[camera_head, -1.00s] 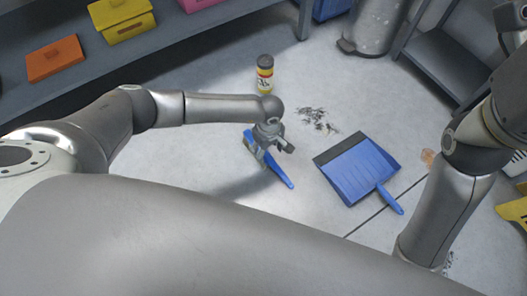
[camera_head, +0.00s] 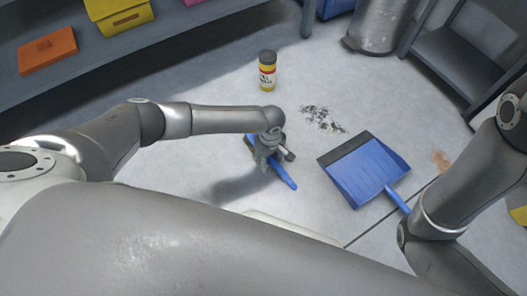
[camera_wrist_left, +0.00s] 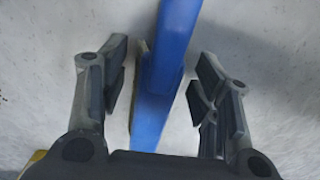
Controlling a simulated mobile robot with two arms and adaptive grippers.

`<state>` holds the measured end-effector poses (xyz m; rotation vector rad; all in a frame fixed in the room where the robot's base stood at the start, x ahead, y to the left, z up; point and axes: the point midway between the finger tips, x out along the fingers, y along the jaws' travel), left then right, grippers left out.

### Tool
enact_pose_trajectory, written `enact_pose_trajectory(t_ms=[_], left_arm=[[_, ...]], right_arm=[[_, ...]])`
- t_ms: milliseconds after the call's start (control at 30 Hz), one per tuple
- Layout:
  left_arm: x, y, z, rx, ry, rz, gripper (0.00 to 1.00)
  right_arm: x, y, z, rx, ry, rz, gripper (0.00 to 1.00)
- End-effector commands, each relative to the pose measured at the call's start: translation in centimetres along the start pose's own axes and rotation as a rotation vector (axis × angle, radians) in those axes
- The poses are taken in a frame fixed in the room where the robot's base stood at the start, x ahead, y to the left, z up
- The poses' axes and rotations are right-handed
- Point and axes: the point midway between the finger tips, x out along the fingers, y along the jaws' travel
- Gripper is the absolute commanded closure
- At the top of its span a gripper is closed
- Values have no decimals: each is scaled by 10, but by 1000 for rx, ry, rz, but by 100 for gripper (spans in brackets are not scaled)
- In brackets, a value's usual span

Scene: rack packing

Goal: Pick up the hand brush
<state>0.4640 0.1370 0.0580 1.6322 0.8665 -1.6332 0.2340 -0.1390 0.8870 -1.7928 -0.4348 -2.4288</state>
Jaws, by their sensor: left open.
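The blue hand brush (camera_head: 284,174) lies on the grey floor in the head view, left of the dustpan. My left gripper (camera_head: 272,157) is right over it and hides its middle. In the left wrist view the brush's blue handle (camera_wrist_left: 172,50) runs between the two dark fingers of the open left gripper (camera_wrist_left: 163,88). The fingers stand on either side of the handle with a gap at each side. My right arm shows at the right of the head view, but its gripper is out of view.
A blue dustpan (camera_head: 365,172) lies right of the brush, its handle partly behind my right arm. A dark debris pile (camera_head: 323,119) and a yellow bottle (camera_head: 267,71) are farther back. A shelf with an orange box (camera_head: 47,50) and a yellow box (camera_head: 119,17) stands at the back left.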

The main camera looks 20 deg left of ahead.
Motion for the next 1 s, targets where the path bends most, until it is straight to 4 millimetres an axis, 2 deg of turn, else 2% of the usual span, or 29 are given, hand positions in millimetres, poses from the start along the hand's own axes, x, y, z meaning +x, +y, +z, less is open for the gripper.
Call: enact_pose_trajectory(t_ms=[267, 700, 1000], left_arm=[[1, 0, 0, 0, 0, 0, 44], [1, 0, 0, 0, 0, 0, 100], [-1, 1, 0, 0, 0, 1, 100]], right_arm=[[1, 0, -1, 0, 4, -1, 56], [1, 0, -1, 0, 4, -1, 56], [2, 0, -1, 0, 4, -1, 56]])
